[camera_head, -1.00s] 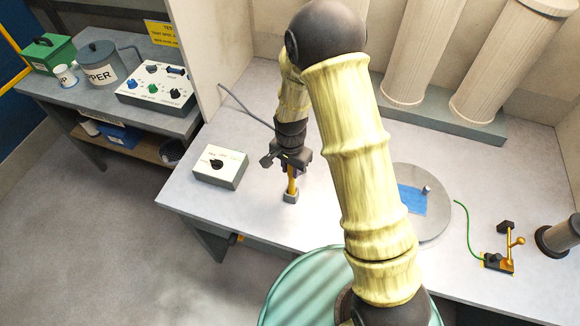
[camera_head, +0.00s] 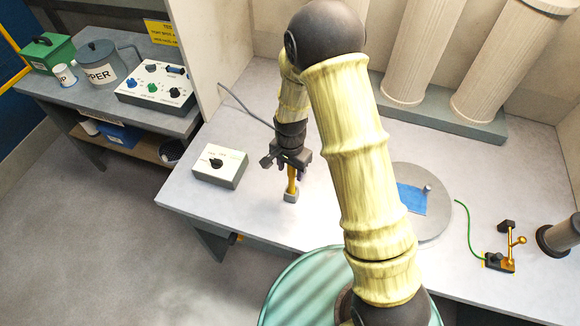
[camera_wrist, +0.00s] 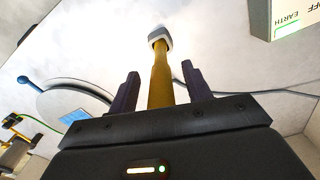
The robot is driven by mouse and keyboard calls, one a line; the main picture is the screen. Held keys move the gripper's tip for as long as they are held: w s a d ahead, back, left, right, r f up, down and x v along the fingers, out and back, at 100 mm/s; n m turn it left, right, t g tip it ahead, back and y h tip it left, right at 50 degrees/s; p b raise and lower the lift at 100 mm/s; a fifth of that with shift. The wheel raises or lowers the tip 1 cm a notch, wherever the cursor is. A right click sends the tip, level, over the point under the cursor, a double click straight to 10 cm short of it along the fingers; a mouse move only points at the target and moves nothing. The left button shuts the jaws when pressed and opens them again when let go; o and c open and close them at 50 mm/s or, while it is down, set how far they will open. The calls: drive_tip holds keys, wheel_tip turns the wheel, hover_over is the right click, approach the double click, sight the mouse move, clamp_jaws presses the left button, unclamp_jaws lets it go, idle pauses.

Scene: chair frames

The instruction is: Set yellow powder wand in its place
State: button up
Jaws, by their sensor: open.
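The yellow powder wand (camera_head: 292,180) stands upright on the worktop in a small grey holder (camera_head: 291,196). In the wrist view the yellow wand (camera_wrist: 161,80) runs between the two dark fingers, its far end at the pale grey block (camera_wrist: 159,34). My gripper (camera_head: 290,165) is at the wand's upper part, pointing down. In the wrist view my gripper (camera_wrist: 163,88) is open, with a gap between each finger and the wand. The wand's top end is hidden by the gripper body.
A white control box with a black knob (camera_head: 220,166) stands left of the wand. A grey round plate with a blue sheet (camera_head: 412,199) lies right, partly behind my arm. A brass stand with a green cable (camera_head: 499,262) is further right. A thin grey cable (camera_head: 243,107) reaches the gripper area.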

wheel_tip(320, 180, up, 17)
drive_tip(key=b, duration=0.3)
drive_tip(key=shift+r, duration=0.2)
idle(0.9)
drive_tip(key=s+d+f+n+t, duration=0.2)
drive_tip(key=s+d+n, duration=0.5)
drive_tip(key=s+d, duration=0.5)
drive_tip(key=shift+d+f+t, duration=0.3)
drive_tip(key=shift+d+f, duration=0.15)
drive_tip(key=shift+d, duration=0.35)
drive_tip(key=shift+w, duration=0.1)
drive_tip(key=shift+d, duration=0.1)
